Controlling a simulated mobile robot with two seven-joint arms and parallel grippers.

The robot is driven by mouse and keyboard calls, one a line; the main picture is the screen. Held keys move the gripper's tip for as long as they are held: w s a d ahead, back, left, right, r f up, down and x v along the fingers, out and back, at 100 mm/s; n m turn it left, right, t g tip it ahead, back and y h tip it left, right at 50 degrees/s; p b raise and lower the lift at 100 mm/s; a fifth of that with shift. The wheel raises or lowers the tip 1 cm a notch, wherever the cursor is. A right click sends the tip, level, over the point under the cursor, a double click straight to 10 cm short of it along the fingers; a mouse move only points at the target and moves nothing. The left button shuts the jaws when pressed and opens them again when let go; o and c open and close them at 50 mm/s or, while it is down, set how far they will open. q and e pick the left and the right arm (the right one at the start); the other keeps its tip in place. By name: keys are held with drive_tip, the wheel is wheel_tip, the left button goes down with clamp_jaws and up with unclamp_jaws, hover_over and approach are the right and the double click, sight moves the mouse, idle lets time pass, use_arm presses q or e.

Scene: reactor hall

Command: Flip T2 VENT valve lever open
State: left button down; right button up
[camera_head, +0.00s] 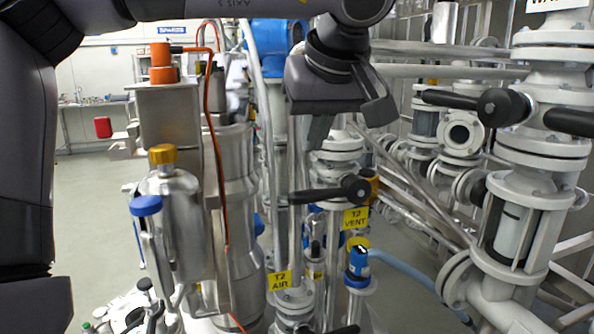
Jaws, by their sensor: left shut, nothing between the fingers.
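The T2 VENT valve lever (318,196) is a black handle in the middle of the head view. It lies roughly level, reaching left from its round black hub (355,189). The yellow T2 VENT label (355,218) hangs just below the hub. My left gripper (318,130) points downward and appears above the lever in the picture, with a visible gap between them. Its fingers are shut and empty. The gripper and wrist hide part of the pipework behind. My right gripper is not in view.
A yellow T2 AIR label (280,281) sits lower on the neighbouring valve. Steel vessels (180,225) stand to the left with an orange cable. Flanged pipes and another black lever (450,99) crowd the right. Open floor (90,200) shows at the left.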

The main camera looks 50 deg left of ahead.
sight(301, 197)
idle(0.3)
use_arm(q)
drive_tip(key=x, duration=1)
drive_tip(key=shift+a, duration=0.1)
